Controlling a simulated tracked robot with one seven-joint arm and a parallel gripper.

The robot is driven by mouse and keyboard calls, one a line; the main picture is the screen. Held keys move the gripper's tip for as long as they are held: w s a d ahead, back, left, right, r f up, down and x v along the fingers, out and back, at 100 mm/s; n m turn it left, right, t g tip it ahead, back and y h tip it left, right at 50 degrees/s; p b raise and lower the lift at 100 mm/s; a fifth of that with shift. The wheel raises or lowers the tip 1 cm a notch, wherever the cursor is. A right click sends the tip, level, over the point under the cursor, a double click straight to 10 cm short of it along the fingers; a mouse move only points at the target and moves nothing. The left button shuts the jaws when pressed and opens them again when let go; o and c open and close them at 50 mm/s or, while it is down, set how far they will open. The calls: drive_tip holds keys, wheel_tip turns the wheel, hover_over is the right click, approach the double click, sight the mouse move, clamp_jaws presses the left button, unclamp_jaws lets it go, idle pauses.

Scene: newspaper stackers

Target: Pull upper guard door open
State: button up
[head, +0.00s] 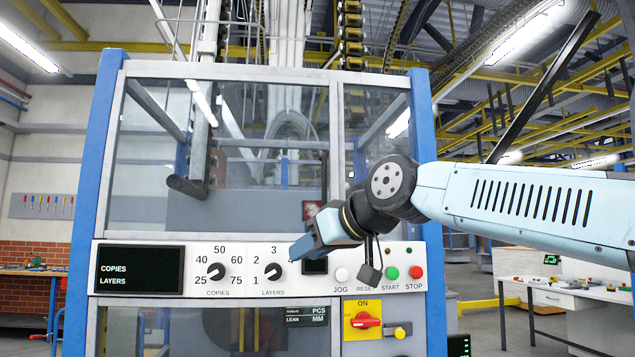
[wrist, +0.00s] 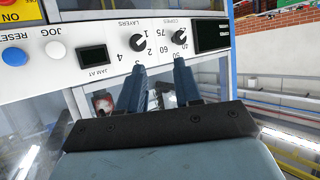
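The upper guard door (head: 230,69) is a grey-framed clear panel between blue posts in the head view, and it looks shut. A dark upright strip (head: 324,178), possibly its handle, sits near the frame's right upright. My gripper (head: 298,248) is in front of the control panel (head: 325,285), by the LAYERS knob (head: 272,271) and below the glass. In the wrist view, which is upside down, my gripper (wrist: 159,78) has two blue fingers apart with nothing between them. Whether the fingertips touch the panel cannot be told.
The panel carries a COPIES knob (head: 216,271), a dark display (head: 139,269), a green START button (head: 392,273) and a red STOP button (head: 416,272). A yellow switch plate (head: 362,318) is below. A lower glazed door is under the panel. Workbenches stand at both sides.

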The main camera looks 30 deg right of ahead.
drive_tip(key=d+r+t, duration=0.3)
drive_tip(key=d+r, duration=0.4)
drive_tip(key=r, duration=0.2)
drive_tip(key=t, duration=0.2)
approach(326, 181)
drive_tip(key=w, duration=0.3)
drive_tip(key=w+a, duration=0.1)
drive_tip(key=w, duration=0.6)
drive_tip(key=shift+w+a, duration=0.2)
drive_tip(key=shift+w, duration=0.1)
drive_tip(key=shift+c, duration=0.4)
clamp_jaws()
